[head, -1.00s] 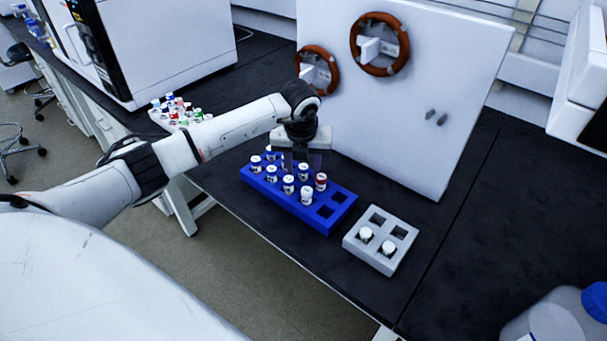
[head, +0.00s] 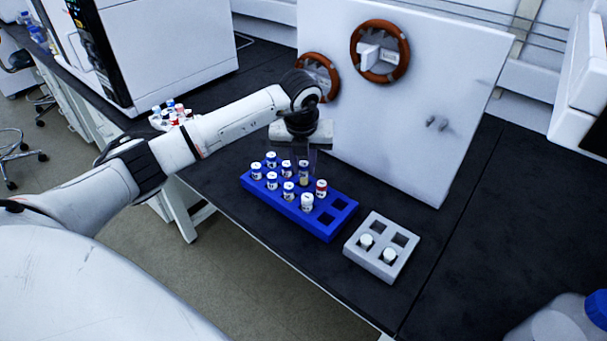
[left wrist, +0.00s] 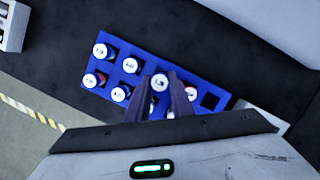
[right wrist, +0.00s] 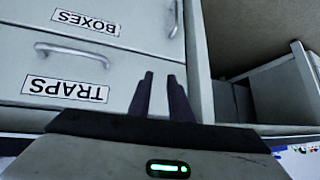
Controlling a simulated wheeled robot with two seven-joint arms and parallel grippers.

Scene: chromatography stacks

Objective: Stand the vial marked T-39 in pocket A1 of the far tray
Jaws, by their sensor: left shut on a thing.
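My left gripper (head: 305,163) is over the blue tray (head: 262,197), shut on a white-capped vial (head: 304,178) at its back row; the vial looks slightly raised. Its cap (left wrist: 160,82) shows between the fingers in the left wrist view. No vial marking is readable, so I cannot tell which is T-39. My right gripper (right wrist: 160,88) is apart-fingered and empty.
A white panel with brown-rimmed round fittings (head: 380,51) stands behind the trays. Another group of coloured-cap vials (head: 172,115) is at the left. Drawers marked TRAPS (right wrist: 66,89) face my right gripper.

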